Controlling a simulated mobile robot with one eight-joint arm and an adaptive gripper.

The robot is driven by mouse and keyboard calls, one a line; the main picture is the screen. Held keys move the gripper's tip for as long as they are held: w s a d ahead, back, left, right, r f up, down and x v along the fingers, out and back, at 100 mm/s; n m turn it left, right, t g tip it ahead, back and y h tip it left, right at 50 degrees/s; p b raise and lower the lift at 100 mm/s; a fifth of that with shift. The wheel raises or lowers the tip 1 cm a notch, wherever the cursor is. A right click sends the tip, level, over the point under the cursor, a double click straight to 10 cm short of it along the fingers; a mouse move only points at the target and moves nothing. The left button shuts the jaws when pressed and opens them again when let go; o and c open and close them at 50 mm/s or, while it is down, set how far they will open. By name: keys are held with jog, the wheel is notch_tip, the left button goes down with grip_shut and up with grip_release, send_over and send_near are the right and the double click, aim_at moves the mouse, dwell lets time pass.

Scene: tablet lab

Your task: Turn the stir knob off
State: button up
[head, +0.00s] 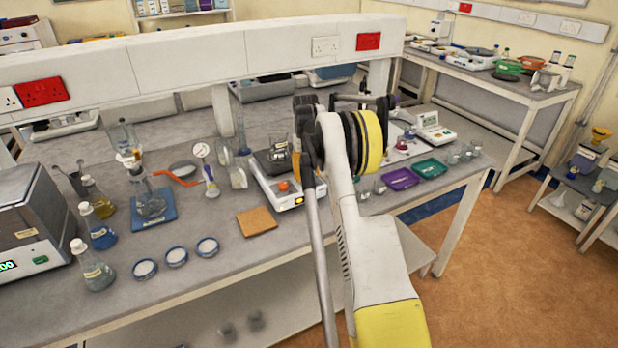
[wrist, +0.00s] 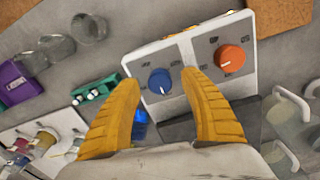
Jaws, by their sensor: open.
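The hotplate stirrer (head: 262,182) is a white box on the bench, partly hidden by my arm in the head view. In the wrist view its white panel (wrist: 193,43) carries a blue knob (wrist: 160,81) and an orange knob (wrist: 231,58); the orange knob also shows in the head view (head: 284,186). The panel's lettering is too small to read. The blue knob's white mark points toward the picture's bottom, the orange knob's toward lower left. My gripper (wrist: 159,78) is open, its yellow fingers on either side of the blue knob.
A brown square mat (head: 257,221) lies in front of the stirrer. Purple (head: 400,179) and green (head: 430,168) trays are to its right. Glassware (wrist: 66,40) stands nearby, and flasks (head: 98,228) and petri dishes (head: 176,256) are at the left. A white shelf (head: 200,60) runs above the bench.

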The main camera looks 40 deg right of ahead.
aim_at(307, 177)
notch_tip(307, 177, up, 11)
jog(key=shift+a, duration=0.2)
dwell(0.3)
jog(key=s+a+r+n+t+b, duration=0.15)
jog(key=a+r, duration=0.25)
jog(key=a, duration=0.4)
jog(key=s+a+r+t+b, duration=0.1)
jog(key=s+a+r, duration=0.1)
jog(key=a+r, duration=0.45)
jog(key=s+a+n+t+b, duration=0.1)
jog(key=s+a, duration=0.6)
jog(key=a, duration=0.5)
jog(key=s+a+f+t+b, duration=0.1)
jog(key=s+a+f, duration=0.2)
jog(key=s, duration=0.3)
jog(key=s+a+f+n+t+b, duration=0.1)
jog(key=s+a+f, duration=0.3)
jog(key=s+a, duration=0.2)
jog(key=s+a+f+n+t+b, duration=0.1)
jog(key=s+a+f+t, duration=0.1)
jog(key=s+a+f, duration=0.2)
jog(key=s, duration=0.3)
jog(key=shift+s+a, duration=0.4)
